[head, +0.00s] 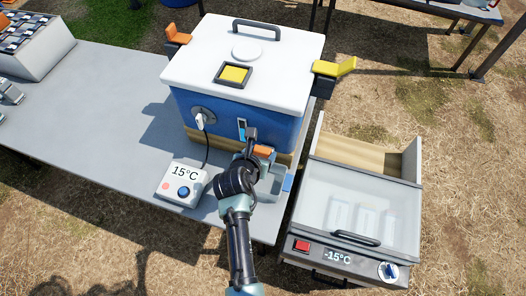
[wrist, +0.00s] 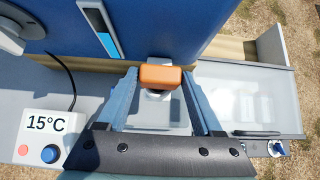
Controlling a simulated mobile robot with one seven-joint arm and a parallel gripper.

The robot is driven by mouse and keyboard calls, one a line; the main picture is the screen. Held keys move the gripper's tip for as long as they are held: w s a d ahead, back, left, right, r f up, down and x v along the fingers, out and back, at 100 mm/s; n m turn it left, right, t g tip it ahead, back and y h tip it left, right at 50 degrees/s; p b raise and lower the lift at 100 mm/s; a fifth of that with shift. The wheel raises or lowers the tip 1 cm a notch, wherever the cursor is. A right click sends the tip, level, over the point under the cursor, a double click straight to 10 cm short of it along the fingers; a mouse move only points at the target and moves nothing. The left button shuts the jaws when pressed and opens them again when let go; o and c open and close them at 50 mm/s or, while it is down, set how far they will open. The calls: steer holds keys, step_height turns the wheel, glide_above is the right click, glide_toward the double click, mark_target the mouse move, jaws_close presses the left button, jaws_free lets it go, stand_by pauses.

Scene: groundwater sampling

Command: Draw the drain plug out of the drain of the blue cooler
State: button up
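The blue cooler (head: 240,118) with a white lid stands on the table, and its blue front wall fills the top of the wrist view (wrist: 150,25). The orange drain plug (wrist: 160,76) sits low at the cooler's front, with pale drain parts (wrist: 156,95) beside and beneath it. In the head view the plug (head: 262,151) is partly hidden by my gripper. My gripper (wrist: 160,74) is open, with one finger on each side of the plug. Small gaps seem to show between fingers and plug; contact is hard to tell.
A white 15°C controller (head: 183,185) stands left of my gripper, its black cable running to the cooler's front. A grey tray (head: 270,188) lies under my gripper. A freezer box (head: 360,205) reading -15°C stands right. The table's left (head: 80,110) is largely clear.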

steer(key=c, duration=0.7)
steer(key=shift+r+p, duration=2.4)
steer(key=shift+p, duration=0.3)
